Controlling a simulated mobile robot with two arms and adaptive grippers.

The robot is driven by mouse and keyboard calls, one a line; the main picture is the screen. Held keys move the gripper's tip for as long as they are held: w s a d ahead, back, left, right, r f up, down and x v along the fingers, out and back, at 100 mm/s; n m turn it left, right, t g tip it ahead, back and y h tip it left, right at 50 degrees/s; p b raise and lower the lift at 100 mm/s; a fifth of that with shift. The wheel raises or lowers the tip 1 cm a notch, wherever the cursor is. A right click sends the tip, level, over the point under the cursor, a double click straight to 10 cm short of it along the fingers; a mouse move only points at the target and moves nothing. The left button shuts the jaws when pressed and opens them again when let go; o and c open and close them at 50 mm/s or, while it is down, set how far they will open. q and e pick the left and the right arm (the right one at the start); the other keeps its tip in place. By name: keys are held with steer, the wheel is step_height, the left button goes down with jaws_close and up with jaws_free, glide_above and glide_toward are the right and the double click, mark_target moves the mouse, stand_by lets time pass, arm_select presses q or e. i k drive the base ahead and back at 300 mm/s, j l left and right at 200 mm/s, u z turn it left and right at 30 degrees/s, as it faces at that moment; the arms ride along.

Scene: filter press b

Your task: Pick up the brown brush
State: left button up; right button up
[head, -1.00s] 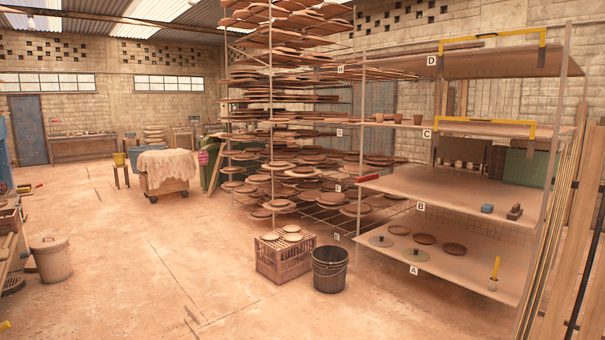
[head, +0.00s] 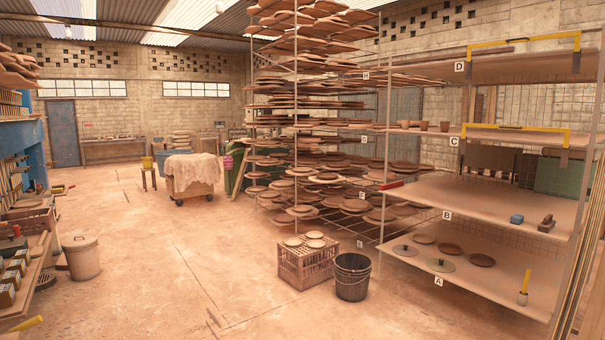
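A small brown block-shaped thing with a raised handle, which looks like the brown brush (head: 547,222), sits on the shelf marked B (head: 480,200) at the right of the head view.
Below, the shelf marked A (head: 470,292) holds several round plates (head: 481,260) and an upright yellow-handled tool (head: 524,288). A dark bucket (head: 352,278) and a crate (head: 306,266) stand left of the shelves. The floor in the middle is open.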

mark_target(547, 224)
steer(key=z, duration=1.3)
steer(key=i+u, duration=0.1)
steer(key=u, duration=0.45)
steer(key=i, duration=3.85)
